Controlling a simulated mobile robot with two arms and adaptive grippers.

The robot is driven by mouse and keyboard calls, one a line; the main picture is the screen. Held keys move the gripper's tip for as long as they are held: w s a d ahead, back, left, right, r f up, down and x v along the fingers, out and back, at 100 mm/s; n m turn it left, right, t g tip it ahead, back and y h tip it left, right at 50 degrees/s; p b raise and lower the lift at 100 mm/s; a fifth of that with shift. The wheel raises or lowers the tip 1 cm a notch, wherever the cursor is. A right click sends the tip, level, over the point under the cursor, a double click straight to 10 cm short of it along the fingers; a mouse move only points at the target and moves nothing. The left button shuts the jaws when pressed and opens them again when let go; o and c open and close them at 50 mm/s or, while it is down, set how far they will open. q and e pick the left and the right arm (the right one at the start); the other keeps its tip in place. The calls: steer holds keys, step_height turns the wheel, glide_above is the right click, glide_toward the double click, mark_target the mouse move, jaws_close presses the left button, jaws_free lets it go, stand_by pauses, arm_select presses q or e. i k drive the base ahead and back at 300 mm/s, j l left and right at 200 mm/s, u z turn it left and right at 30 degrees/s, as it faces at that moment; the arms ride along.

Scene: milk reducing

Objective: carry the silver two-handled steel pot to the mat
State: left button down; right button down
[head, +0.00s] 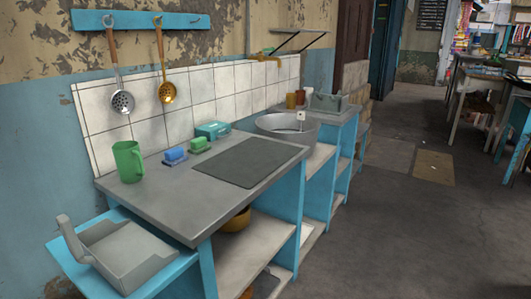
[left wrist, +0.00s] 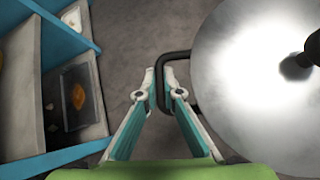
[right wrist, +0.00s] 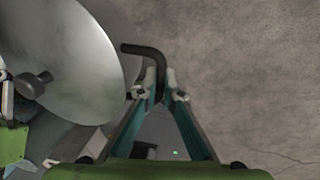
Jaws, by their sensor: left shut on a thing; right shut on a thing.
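The silver steel pot shows in the left wrist view (left wrist: 235,75) and the right wrist view (right wrist: 85,60), seen from above with a shiny round lid and dark knob. My left gripper (left wrist: 161,82) is shut on one dark loop handle at its side. My right gripper (right wrist: 158,88) is shut on the other dark handle. Grey floor shows beside the pot in both wrist views. The dark grey mat (head: 240,162) lies flat and bare on the near counter. Neither gripper nor the held pot shows in the head view.
On the counter (head: 165,195), a green mug (head: 128,162), a blue sponge (head: 174,155), a green sponge (head: 198,143) and a teal box (head: 212,130) stand left of and behind the mat. A round grey basin (head: 285,128) stands beyond it. Open floor (head: 400,230) lies right.

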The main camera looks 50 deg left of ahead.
mark_target(256, 158)
steer(key=i, duration=2.8)
steer(key=i+u, duration=0.5)
steer(key=u, duration=2.95)
steer(key=k+j, duration=0.05)
steer(key=j, duration=0.05)
